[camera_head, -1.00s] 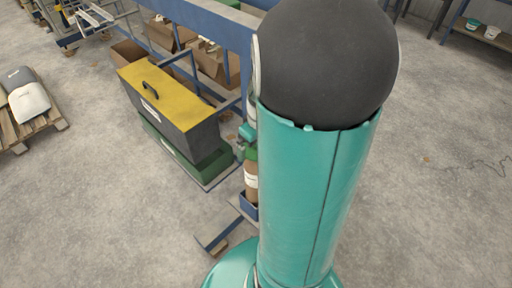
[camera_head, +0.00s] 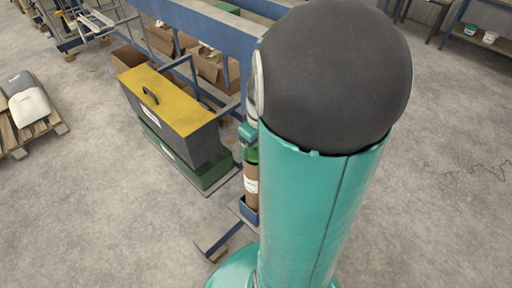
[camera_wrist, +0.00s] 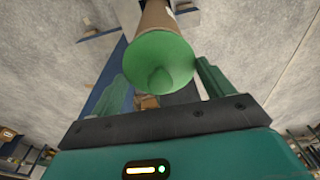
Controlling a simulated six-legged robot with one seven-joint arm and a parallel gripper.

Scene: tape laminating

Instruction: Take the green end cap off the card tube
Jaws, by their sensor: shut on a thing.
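The card tube (camera_head: 251,188) is brown with a white label and stands upright in a blue holder (camera_head: 248,210). Its green end cap (camera_head: 251,155) is at its top, just below my gripper (camera_head: 249,140). In the wrist view the cap (camera_wrist: 158,60) shows as a round green face with a knob in its middle, and the brown tube (camera_wrist: 157,14) shows directly beyond it. My gripper's green fingers (camera_wrist: 162,82) stand on either side of the cap, shut on it. My teal arm hides part of the tube and holder in the head view.
A yellow-topped dark toolbox (camera_head: 178,105) sits on a green case (camera_head: 190,168) left of the tube. A blue frame (camera_head: 200,28) and cardboard boxes (camera_head: 212,68) are behind. A pallet with sacks (camera_head: 28,115) is far left. The grey floor at right is largely clear.

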